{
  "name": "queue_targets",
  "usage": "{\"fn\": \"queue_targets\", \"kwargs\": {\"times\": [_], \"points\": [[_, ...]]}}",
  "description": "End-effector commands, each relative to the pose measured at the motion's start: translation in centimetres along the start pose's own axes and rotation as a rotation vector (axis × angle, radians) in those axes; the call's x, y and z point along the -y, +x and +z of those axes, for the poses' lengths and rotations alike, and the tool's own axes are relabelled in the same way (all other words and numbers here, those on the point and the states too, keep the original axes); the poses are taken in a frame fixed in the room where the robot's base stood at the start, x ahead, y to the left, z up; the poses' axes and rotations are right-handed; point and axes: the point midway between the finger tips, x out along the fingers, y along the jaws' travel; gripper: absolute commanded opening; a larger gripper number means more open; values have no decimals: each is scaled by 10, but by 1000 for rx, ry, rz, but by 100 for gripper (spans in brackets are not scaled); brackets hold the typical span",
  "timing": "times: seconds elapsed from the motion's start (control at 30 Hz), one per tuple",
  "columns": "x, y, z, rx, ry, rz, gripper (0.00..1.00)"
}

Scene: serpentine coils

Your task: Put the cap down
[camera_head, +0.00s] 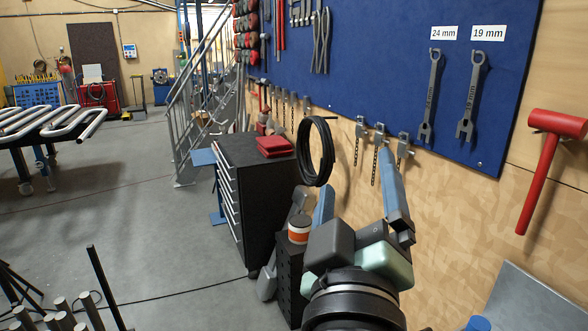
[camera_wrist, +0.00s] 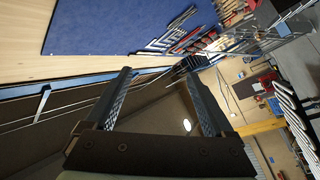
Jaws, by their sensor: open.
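My gripper (camera_head: 355,170) is raised in front of the wooden wall, at the lower right of the head view. Its two fingers stand wide apart with nothing between them. They also show apart and empty in the wrist view (camera_wrist: 158,72). A small orange and white jar (camera_head: 298,236) stands on a narrow black cabinet (camera_head: 289,277), just left of my gripper. I cannot make out a separate cap in either view.
A dark drawer cabinet (camera_head: 246,172) with a red case (camera_head: 275,146) on top stands behind the jar. A black hose coil (camera_head: 316,151), wrenches (camera_head: 430,95) and a red hammer (camera_head: 548,160) hang on the wall at right. The grey floor (camera_head: 140,220) at left is largely open.

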Motion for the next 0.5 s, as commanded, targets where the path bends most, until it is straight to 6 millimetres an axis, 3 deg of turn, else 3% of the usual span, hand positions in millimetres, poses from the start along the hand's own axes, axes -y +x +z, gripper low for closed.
{"fn": "queue_targets", "kwargs": {"times": [0.03, 0.1, 0.2, 0.33, 0.5], "points": [[-18, -4, -42, -117, 145, 43, 88], [-40, -15, -86, -257, 338, 77, 88], [-66, -34, -133, -427, 565, 87, 88], [-86, -54, -166, -564, 745, 75, 88], [-94, -62, -177, -615, 814, 65, 88]]}}
